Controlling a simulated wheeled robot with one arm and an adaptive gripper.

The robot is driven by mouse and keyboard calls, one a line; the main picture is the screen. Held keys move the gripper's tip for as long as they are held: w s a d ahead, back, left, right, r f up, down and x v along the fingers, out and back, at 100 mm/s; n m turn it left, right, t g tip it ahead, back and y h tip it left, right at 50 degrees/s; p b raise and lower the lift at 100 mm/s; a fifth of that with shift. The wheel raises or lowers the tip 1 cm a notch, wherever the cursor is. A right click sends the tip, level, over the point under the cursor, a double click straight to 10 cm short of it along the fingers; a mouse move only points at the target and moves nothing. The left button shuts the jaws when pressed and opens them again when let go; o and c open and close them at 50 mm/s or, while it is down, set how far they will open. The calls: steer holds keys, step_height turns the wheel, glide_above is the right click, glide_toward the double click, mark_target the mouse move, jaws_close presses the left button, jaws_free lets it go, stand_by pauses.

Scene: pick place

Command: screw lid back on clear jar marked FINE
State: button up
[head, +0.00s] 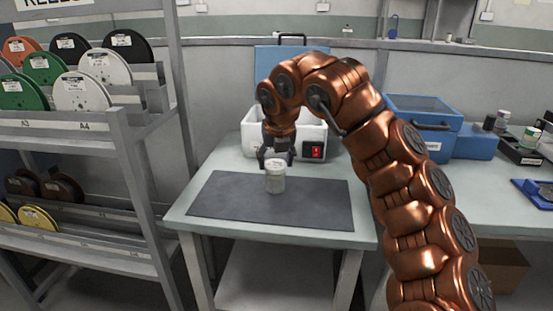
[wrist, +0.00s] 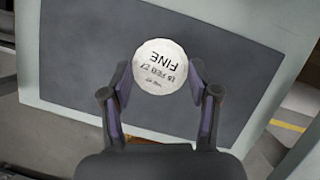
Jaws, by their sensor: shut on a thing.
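The clear jar (head: 275,183) stands upright on the dark mat (head: 222,196) on the table. A white lid (wrist: 160,66) with handwritten FINE and smaller writing shows from above in the wrist view, where it covers the jar body. In the head view the lid (head: 277,169) sits at the jar's top; whether it is threaded on or only resting there cannot be told. My gripper (wrist: 160,80) has its two fingers on either side of the lid, shut on it. In the head view my gripper (head: 277,158) comes down from above the jar.
A blue case (head: 420,122) is at the back right. A rack with filament spools (head: 82,92) stands at the left. The mat around the jar is clear.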

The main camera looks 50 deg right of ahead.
steer(key=o, duration=1)
steer(key=c, duration=0.4)
steer(key=shift+o, duration=0.2)
steer(key=shift+r+p, duration=3.5)
